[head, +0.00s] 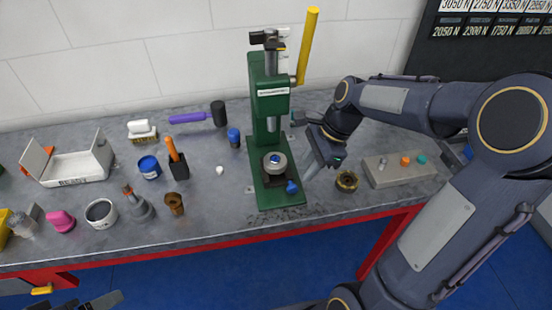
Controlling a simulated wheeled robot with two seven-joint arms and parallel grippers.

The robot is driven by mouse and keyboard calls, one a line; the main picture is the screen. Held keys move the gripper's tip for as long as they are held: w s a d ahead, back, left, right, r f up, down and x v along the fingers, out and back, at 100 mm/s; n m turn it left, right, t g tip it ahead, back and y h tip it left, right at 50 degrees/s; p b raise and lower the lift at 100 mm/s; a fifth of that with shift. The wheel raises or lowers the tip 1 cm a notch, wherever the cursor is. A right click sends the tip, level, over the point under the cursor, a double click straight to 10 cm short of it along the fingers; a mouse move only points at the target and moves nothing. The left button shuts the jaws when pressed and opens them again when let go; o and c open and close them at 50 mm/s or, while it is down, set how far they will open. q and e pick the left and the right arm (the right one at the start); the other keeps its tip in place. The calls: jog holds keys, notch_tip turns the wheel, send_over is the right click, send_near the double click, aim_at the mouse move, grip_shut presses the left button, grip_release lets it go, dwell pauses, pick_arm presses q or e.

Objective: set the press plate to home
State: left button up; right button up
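The green arbor press (258,95) stands upright on the workbench, its yellow lever (307,45) pointing up. On its base lies a dark press plate (272,180) carrying a round metal piece with a blue centre (275,161). A blue knob (292,187) sits at the plate's front right. My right gripper (312,170) is just right of the press, pointing down and left, apart from the knob; its finger gap is not clear. Dark parts of what looks like my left gripper (95,301) show at the bottom left edge, mostly cut off.
Right of the press are a brass ring (346,181) and a grey block with coloured pegs (395,168). To the left are a white box (70,168), a mallet (205,115), a blue can (149,167), a brown cup (174,204) and a grey ring (101,213). The bench's red front edge (200,246) is near.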

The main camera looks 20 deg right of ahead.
aim_at(293, 186)
jog(key=x, duration=0.8)
jog(key=shift+w, duration=0.35)
grip_shut()
